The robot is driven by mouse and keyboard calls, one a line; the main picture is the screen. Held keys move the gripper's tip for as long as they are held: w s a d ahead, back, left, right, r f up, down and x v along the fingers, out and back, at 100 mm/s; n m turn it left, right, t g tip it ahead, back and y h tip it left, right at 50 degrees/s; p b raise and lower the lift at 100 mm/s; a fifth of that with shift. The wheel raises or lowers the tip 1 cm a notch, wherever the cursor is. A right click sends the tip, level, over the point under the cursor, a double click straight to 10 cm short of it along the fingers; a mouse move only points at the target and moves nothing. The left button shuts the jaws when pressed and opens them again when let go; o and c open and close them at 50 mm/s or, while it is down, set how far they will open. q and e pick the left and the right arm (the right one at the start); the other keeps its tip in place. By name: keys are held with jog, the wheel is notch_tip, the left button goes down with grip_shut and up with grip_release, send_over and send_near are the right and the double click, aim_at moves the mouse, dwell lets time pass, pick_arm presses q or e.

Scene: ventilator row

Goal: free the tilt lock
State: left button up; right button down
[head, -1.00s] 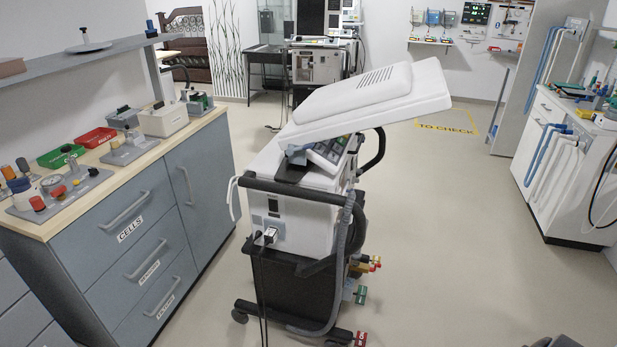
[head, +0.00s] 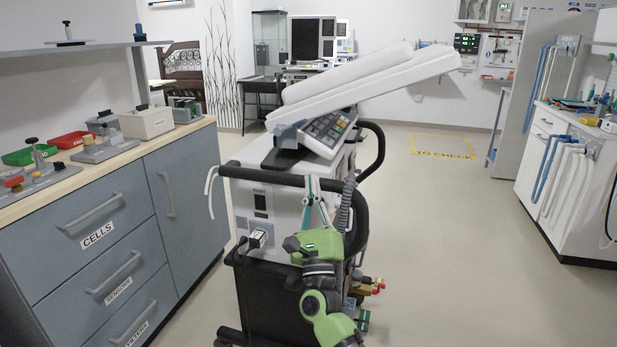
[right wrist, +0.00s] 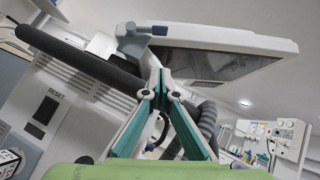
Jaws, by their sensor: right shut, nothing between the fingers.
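The ventilator (head: 275,205) stands on its wheeled cart with its screen panel (head: 325,130) tilted up. A blue-grey block with a lever (head: 288,134), which looks like the tilt lock, sits at the panel's lower left edge. In the right wrist view the lock (right wrist: 146,30) shows above the fingers, at the edge of the panel (right wrist: 215,62). My right gripper (head: 312,182) is shut and empty, pointing up by the black push handle (head: 265,176), below the lock and apart from it. My left gripper is out of view.
A black handle bar (right wrist: 75,57) crosses the right wrist view at upper left. A corrugated hose (head: 345,205) hangs right of my gripper. A drawer cabinet (head: 110,225) stands left, a white cabinet (head: 565,190) right.

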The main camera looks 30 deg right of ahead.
aim_at(292, 126)
jog(key=x, duration=0.3)
jog(key=a+p+x, duration=0.1)
jog(key=x, duration=0.3)
jog(key=r+x, duration=0.1)
jog(key=x, duration=0.2)
jog(key=shift+a+r, duration=0.1)
jog(key=shift+r, duration=0.05)
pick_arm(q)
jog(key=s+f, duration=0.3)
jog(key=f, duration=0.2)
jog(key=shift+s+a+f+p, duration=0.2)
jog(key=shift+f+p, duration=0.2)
pick_arm(e)
jog(key=shift+w+a+r, duration=0.2)
jog(key=shift+w+r, duration=0.05)
jog(key=shift+r, duration=0.3)
